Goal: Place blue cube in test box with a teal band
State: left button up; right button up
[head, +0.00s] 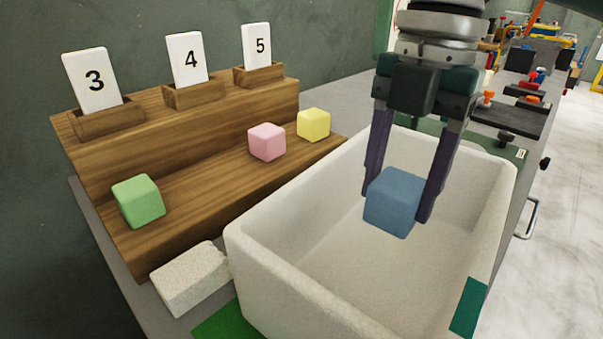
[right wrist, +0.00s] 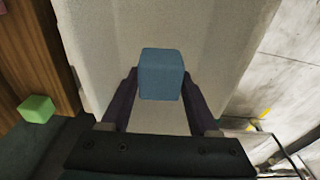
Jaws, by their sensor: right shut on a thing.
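The blue cube (head: 396,203) is held between the two fingers of my right gripper (head: 397,207), over the open white box. The cube also shows in the right wrist view (right wrist: 161,74), between the fingertips of my right gripper (right wrist: 160,88). The inside of the box looks empty otherwise. My left gripper is not in view.
A wooden stepped stand (head: 200,196) left of the box holds green (head: 138,200), pink (head: 267,142) and yellow (head: 314,125) cubes below cards 3, 4 and 5. A rough white block (head: 190,279) lies by the box's left corner. Tools and parts clutter the back right.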

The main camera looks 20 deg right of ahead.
aim_at(405, 178)
notch_tip(405, 178, down, 8)
jog(key=shift+f+b, duration=0.1)
jog(key=shift+b, duration=0.4)
jog(key=shift+f, duration=0.1)
jog(key=o, duration=1.3)
jog(key=r, duration=0.4)
jog(key=d+r+p, duration=0.1)
jog(key=r, duration=0.7)
jog(key=shift+w+d+r+p, duration=0.15)
jog(key=shift+w+p, duration=0.15)
